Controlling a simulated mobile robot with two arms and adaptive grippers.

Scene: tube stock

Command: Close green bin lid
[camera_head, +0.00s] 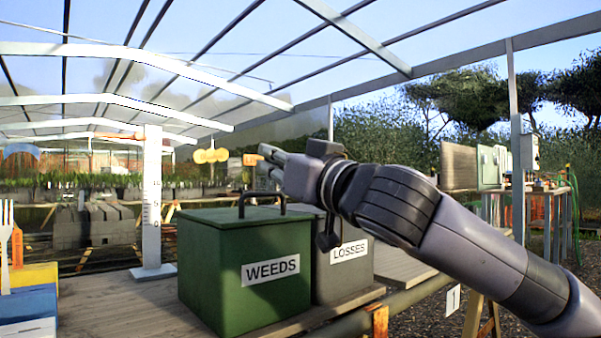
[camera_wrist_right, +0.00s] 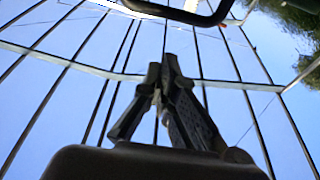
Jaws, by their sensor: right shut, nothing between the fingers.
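The green bin (camera_head: 215,275), labelled WEEDS, stands on the wooden bench in the head view. Its green lid (camera_head: 215,216) lies flat on top, with a dark handle (camera_head: 262,194) upright on it; I see no gap along the visible rim. My right gripper (camera_head: 268,160) comes in from the right and is above and behind the handle, apart from it in the picture. It is shut and empty; its closed fingers also show in the right wrist view (camera_wrist_right: 163,80). A dark curved bar (camera_wrist_right: 180,12) crosses the top of that view. My left gripper is not in view.
A grey bin (camera_head: 335,275) labelled LOSSES stands right beside the green one, partly behind my right arm. A white scale post (camera_head: 152,205) stands behind left. Yellow and blue boxes (camera_head: 28,300) are at the left edge. The bench (camera_head: 125,305) is clear left of the green bin.

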